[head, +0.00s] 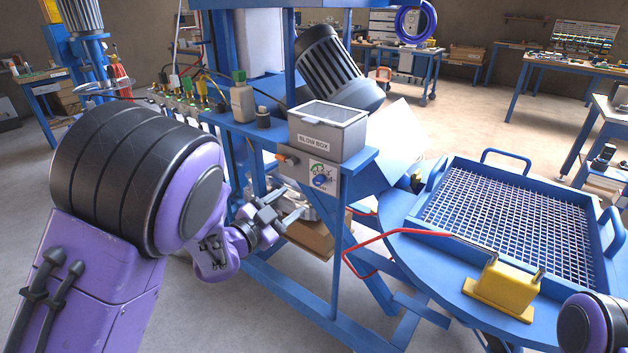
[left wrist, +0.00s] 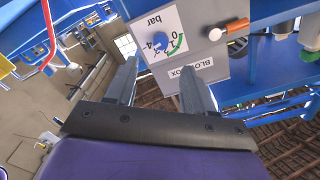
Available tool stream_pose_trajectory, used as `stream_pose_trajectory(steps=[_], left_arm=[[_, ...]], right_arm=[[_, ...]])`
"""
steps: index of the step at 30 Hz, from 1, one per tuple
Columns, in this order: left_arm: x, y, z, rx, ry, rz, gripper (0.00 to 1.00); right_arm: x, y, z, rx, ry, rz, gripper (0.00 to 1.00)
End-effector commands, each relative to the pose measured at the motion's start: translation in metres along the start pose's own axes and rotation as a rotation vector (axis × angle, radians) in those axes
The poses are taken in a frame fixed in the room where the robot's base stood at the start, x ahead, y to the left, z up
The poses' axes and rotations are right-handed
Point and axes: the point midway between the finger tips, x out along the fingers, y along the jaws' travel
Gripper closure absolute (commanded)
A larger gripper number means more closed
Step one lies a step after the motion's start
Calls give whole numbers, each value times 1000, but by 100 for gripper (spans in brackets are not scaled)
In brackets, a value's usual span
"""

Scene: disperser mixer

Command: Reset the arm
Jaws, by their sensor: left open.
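My left arm (head: 130,200), purple and black, comes in from the left. Its gripper (head: 274,205) is in front of the blue machine frame, below the panel with the pressure gauge. In the left wrist view the gripper (left wrist: 163,85) has its two grey fingers apart with nothing between them. The gauge panel (left wrist: 170,45) lies beyond the fingertips in that view, at a distance I cannot tell. Part of my right arm (head: 597,325) shows at the lower right corner; its gripper is out of view.
A grey box marked BLOW BOX (head: 328,132) stands on the blue frame. Floor at the left (head: 30,170) is clear.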

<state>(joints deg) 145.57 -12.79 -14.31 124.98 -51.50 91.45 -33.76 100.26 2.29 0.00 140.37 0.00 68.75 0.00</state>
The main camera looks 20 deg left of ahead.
Motion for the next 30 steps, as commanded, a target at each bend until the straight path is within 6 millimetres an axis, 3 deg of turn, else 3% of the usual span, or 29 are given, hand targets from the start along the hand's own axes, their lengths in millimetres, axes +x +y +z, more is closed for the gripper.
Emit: stream_pose_trajectory(steps=[5, 6, 8, 12, 15, 18, 21, 24, 27, 30], left_arm=[[-2, -4, 10, -99, -45, -32, 47], [-9, -7, 22, -192, -98, -88, 47], [-28, 6, 63, -367, -223, -171, 47], [-95, 64, 159, -672, -534, -321, 47], [-156, 111, 210, -819, -753, -418, 47], [-225, 159, 245, -917, -972, -504, 47], [-290, 199, 263, -957, -1163, -558, 47], [-336, 229, 269, -969, -1295, -565, 47], [-361, 244, 273, -969, -1362, -559, 47], [-368, 248, 274, -964, -1380, -556, 47]], right_arm=[[0, 0, 0, 0, 0, 0, 100], [0, 0, 0, 0, 0, 0, 100], [0, 0, 0, 0, 0, 0, 100], [0, 0, 0, 0, 0, 0, 100], [0, 0, 0, 0, 0, 0, 100], [0, 0, 0, 0, 0, 0, 100], [0, 0, 0, 0, 0, 0, 100], [0, 0, 0, 0, 0, 0, 100], [0, 0, 0, 0, 0, 0, 100], [0, 0, 0, 0, 0, 0, 100]])
